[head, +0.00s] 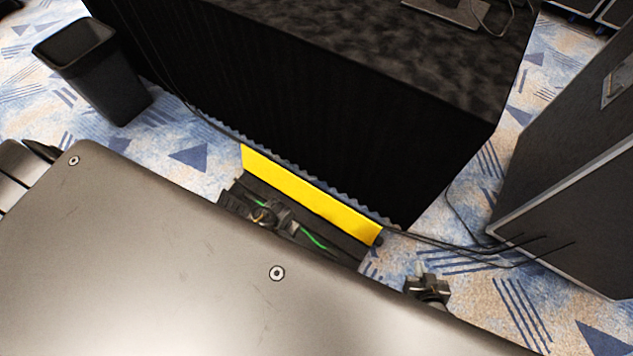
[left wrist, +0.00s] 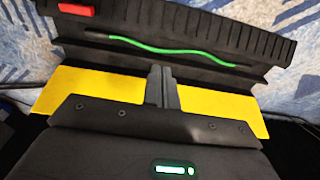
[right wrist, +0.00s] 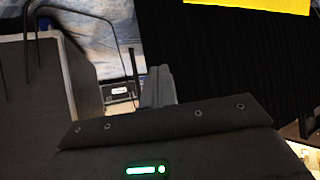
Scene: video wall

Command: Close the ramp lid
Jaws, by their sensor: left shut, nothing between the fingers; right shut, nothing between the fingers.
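The ramp's yellow lid (head: 310,195) stands open along the far side of its black base (head: 345,247), beside the draped table. A green cable (head: 313,238) lies in the base's open channel. My left gripper (head: 268,215) is over the ramp, its fingers shut and empty. In the left wrist view its fingers (left wrist: 161,85) show in front of the yellow lid (left wrist: 100,88); I cannot tell if they touch it. My right gripper (head: 428,288) is shut and empty, right of the ramp and apart from it. The lid's edge (right wrist: 260,5) shows in the right wrist view.
A black-draped table (head: 300,110) stands directly behind the ramp. A large dark case (head: 570,190) stands on the right, with black cables (head: 450,243) on the carpet leading to it. A black bin (head: 95,75) is at the upper left. My own body covers the lower left.

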